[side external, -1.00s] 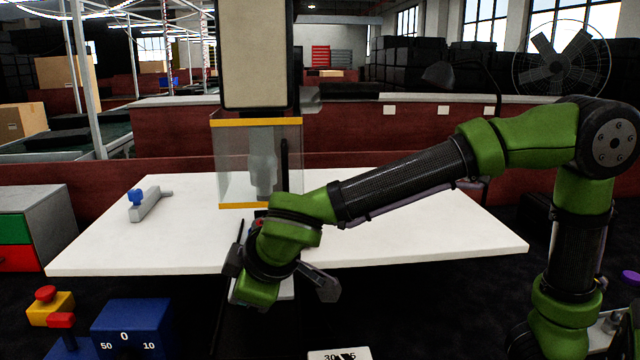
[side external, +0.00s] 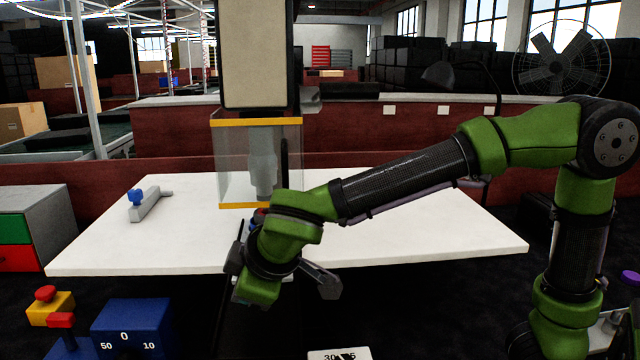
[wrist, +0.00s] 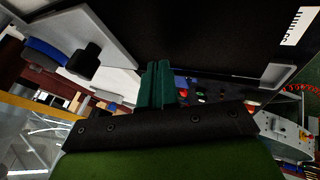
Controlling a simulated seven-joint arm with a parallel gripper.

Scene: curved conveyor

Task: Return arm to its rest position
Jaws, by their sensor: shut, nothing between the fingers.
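My arm is green and black and reaches in from the right in the side external view. Its end is bent down at the front edge of the white table (side external: 440,230). My gripper shows in the wrist view (wrist: 157,84) as two dark green fingers, pressed together with nothing between them. In the side external view the fingertips are hidden behind my wrist. My gripper touches no object that I can see.
A clear box with yellow edges (side external: 228,205) stands on the table behind my wrist. A grey fixture with a blue knob (side external: 147,205) is at the table's left. A blue dial box (side external: 132,325) and a yellow-red button box (side external: 50,308) are front left. The table's right side is clear.

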